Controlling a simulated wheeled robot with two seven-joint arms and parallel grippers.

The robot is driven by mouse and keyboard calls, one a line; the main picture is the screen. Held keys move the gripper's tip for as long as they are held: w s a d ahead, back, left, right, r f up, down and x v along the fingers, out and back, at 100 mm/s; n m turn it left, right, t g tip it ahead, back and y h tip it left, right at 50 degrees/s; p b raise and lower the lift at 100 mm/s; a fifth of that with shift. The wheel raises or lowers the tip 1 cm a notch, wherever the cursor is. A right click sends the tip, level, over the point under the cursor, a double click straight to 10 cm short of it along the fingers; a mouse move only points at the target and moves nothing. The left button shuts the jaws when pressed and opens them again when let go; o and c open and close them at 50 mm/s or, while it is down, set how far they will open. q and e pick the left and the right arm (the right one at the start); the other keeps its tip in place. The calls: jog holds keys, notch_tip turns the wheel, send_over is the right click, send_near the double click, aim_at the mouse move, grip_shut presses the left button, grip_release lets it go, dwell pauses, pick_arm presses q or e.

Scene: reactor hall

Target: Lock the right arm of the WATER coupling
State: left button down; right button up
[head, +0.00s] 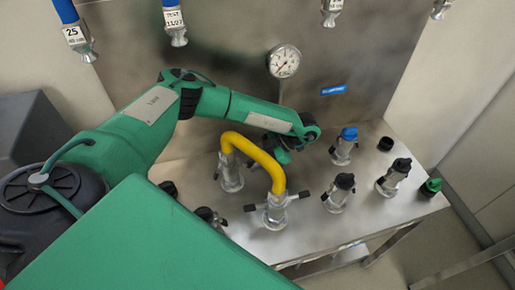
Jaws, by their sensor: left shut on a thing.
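A yellow hose (265,160) arches between a far metal coupling (231,180) and a near metal coupling (275,215). The near coupling has two dark-tipped arms, both sticking out sideways: a left one (251,208) and a right one (303,195). The far coupling's arms are partly hidden by the hose. I cannot read which coupling is WATER. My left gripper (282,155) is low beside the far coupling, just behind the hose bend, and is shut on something. The hose and wrist hide its fingertips and what they hold. My right gripper is out of view.
On the steel bench (330,222) stand a blue-capped fitting (345,146), two black-capped fittings (340,193) (394,178), and a green cap (431,187). Hose ends (174,22) hang above.

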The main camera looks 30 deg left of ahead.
pick_arm(q)
jog(key=shift+s+a+f+g+y+p, duration=0.1)
jog(key=shift+f+g+y+p, duration=0.2)
jog(key=shift+g+y+p, duration=0.4)
jog(key=shift+s+a+f+g+y+p, duration=0.15)
jog(key=shift+f+g+y+p, duration=0.2)
jog(key=shift+g+y+p, duration=0.1)
pick_arm(e)
jog(key=shift+r, duration=1.5)
pick_arm(q)
jog(key=shift+f, duration=0.1)
jog(key=c, duration=1.3)
grip_release()
jog(key=b+v, duration=0.2)
jog(key=v, duration=0.4)
jog(key=shift+w+d+r, duration=0.3)
jog(key=shift+w+d, duration=0.15)
jog(key=shift+w, duration=0.1)
pick_arm(e)
jog(key=shift+f, duration=1.25)
